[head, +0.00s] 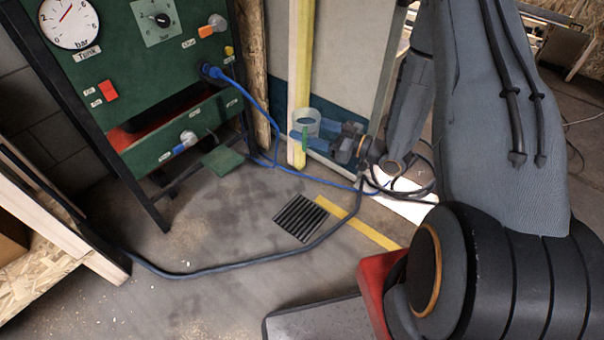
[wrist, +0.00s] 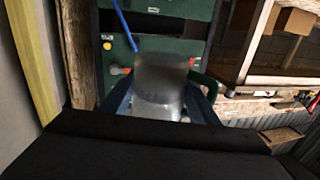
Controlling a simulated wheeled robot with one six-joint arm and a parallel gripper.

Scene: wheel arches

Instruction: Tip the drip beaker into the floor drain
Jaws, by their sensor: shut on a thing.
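The drip beaker (head: 307,123) is a clear, pale cylinder held between the fingers of my gripper (head: 318,138), up in the air. It looks roughly upright in the head view. In the wrist view the beaker (wrist: 161,88) sits between the two blue fingers of my gripper (wrist: 160,104), blurred and close to the camera. I cannot tell whether it holds liquid. The floor drain (head: 301,217) is a dark slatted square grate in the concrete floor. In the head view it lies below the beaker and nearer. The drain is not visible in the wrist view.
A green panel (head: 150,90) with a gauge and knobs stands at the left. A blue hose (head: 251,103) runs from it towards my arm's side. A dark hose (head: 215,271) crosses the floor beside the drain. A yellow floor stripe (head: 362,224) lies right of the drain.

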